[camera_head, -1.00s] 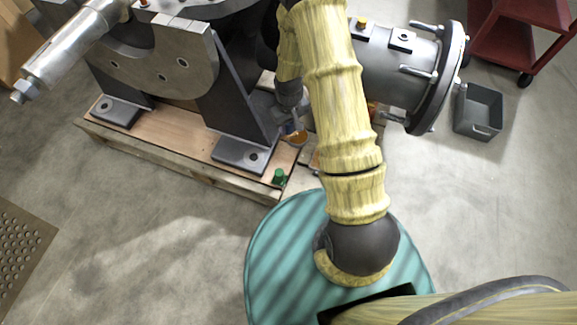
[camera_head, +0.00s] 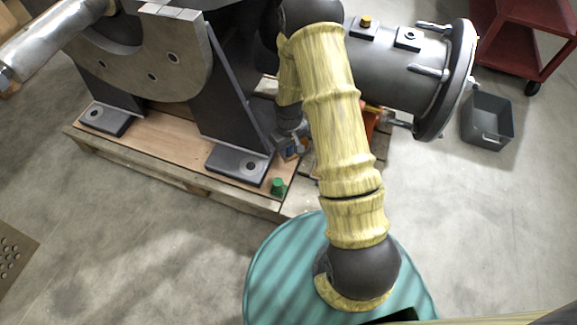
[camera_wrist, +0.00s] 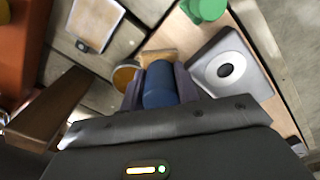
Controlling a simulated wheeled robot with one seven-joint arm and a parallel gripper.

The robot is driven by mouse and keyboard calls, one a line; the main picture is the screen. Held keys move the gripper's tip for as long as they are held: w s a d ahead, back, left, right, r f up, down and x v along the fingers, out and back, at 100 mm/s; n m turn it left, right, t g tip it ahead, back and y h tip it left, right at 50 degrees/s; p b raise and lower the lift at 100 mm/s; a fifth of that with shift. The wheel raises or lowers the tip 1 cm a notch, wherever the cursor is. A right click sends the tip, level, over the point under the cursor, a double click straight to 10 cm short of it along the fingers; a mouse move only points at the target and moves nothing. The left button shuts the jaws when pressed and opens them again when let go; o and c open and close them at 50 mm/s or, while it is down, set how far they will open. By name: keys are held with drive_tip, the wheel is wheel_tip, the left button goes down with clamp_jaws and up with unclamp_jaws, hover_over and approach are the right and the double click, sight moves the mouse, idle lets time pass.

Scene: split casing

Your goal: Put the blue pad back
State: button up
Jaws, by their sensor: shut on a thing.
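The blue pad (camera_wrist: 158,84) is between the fingers of my gripper (camera_wrist: 160,92) in the wrist view, and the fingers are shut on it. A tan block-like piece (camera_wrist: 158,56) shows just beyond it; I cannot tell whether the pad touches it. In the head view my gripper (camera_head: 292,146) is low over the wooden pallet, right of the casing's dark foot (camera_head: 240,165). A small bit of blue (camera_head: 291,152) shows at its fingers. My arm hides part of the area to the right.
A green knob (camera_head: 278,186) stands near the pallet's front corner. The wrist view also shows a brown round disc (camera_wrist: 125,75), a pale plate (camera_wrist: 95,22) and an orange box (camera_wrist: 24,55). A flanged cylinder (camera_head: 405,70), a grey bin (camera_head: 488,122) and a red cart (camera_head: 520,45) are right.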

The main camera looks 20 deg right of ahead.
sight(289, 156)
wheel_tip(289, 156, down, 5)
drive_tip(key=shift+r+b, duration=0.1)
drive_tip(key=shift+b, duration=1)
drive_tip(key=shift+f+b, duration=1.2)
drive_tip(key=shift+f, duration=0.75)
drive_tip(key=shift+f, duration=0.1)
drive_tip(key=o, duration=0.9)
drive_tip(key=shift+o, duration=0.2)
wheel_tip(289, 156, up, 12)
drive_tip(key=p, duration=0.7)
drive_tip(key=shift+p, duration=0.35)
drive_tip(key=shift+r, duration=0.2)
